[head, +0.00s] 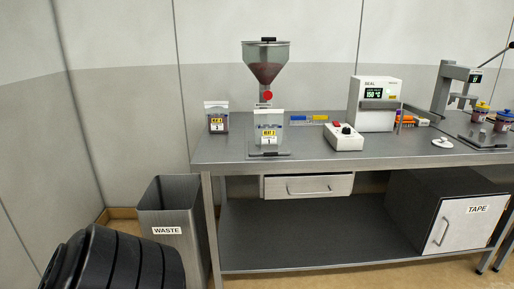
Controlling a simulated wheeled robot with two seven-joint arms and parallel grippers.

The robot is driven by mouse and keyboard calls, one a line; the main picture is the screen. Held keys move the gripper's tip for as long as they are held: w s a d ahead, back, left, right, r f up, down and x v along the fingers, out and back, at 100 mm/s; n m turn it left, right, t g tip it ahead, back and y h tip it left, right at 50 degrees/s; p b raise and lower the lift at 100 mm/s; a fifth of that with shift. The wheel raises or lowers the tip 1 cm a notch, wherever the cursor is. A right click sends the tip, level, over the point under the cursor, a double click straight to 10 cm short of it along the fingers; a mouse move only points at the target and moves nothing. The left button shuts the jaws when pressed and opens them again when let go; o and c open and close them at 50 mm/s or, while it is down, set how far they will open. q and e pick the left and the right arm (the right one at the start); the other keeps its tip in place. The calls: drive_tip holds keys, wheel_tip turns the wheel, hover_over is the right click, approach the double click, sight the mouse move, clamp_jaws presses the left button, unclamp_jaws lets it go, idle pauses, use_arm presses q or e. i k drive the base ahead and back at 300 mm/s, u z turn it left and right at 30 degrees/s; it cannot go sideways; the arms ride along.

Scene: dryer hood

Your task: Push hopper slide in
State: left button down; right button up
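A clear hopper (266,62) with dark reddish contents and a black lid handle stands at the back left of the bench. Below its cone is a round red knob (267,96), which looks like the end of the hopper slide. The slide itself is too small to make out, so I cannot tell how far out it is. A clear bag (268,132) with a yellow label stands under the hopper outlet.
The bench (235,150) holds a second labelled bag (216,122), a small control box (343,137), a white sealer (376,104) and a grey press (441,86). A waste bin (167,231) stands left of the bench. The bench's front left is clear.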

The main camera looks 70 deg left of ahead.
sight(271, 150)
drive_tip(key=u, duration=0.95)
drive_tip(key=i, duration=0.8)
drive_tip(key=u, duration=0.85)
